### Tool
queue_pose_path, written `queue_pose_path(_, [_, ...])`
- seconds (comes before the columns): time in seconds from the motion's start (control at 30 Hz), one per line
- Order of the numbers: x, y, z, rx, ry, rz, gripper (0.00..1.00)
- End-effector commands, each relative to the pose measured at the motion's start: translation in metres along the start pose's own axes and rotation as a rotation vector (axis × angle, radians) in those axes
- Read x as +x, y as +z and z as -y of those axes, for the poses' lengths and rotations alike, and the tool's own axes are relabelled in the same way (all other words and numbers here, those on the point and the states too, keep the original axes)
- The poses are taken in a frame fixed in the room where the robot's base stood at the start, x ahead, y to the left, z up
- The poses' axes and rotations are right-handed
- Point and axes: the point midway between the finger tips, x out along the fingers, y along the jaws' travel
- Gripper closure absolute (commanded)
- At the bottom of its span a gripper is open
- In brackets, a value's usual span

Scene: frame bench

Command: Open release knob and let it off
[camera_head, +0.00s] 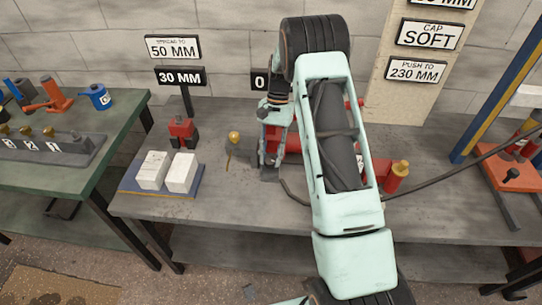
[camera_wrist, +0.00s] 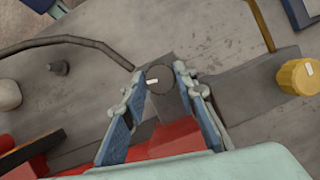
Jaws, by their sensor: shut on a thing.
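The release knob seems to be the dark round cap with a short white mark (camera_wrist: 160,79) in the wrist view. It sits between the fingertips of my gripper (camera_wrist: 159,80), which are closed against its two sides. The white mark lies nearly level in that picture. In the head view my gripper (camera_head: 270,146) reaches down at the left end of the red pump unit (camera_head: 292,147) on the grey bench. My arm covers much of that unit, and I cannot make out the knob there. Red parts of the unit (camera_wrist: 182,138) also show below the fingers in the wrist view.
A yellow knob (camera_head: 234,138) stands just left of my gripper; it shows at the right in the wrist view (camera_wrist: 298,77). White blocks (camera_head: 180,173) on a blue tray lie further left. A dark hose (camera_head: 440,178) runs right. The front of the bench is mostly clear.

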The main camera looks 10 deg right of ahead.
Motion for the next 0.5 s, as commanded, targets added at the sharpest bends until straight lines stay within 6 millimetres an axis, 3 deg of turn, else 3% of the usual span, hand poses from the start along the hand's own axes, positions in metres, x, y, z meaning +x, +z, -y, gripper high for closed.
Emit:
queue_pose_path(0.43, [-0.0004, -0.0006, -0.0001, -0.010, 0.004, -0.002, 0.98])
queue_pose_path(0.47, [-0.0004, -0.0006, 0.0000, -0.010, 0.004, -0.002, 0.72])
queue_pose_path(0.5, [-0.0004, -0.0006, -0.0001, -0.010, 0.004, -0.002, 0.68])
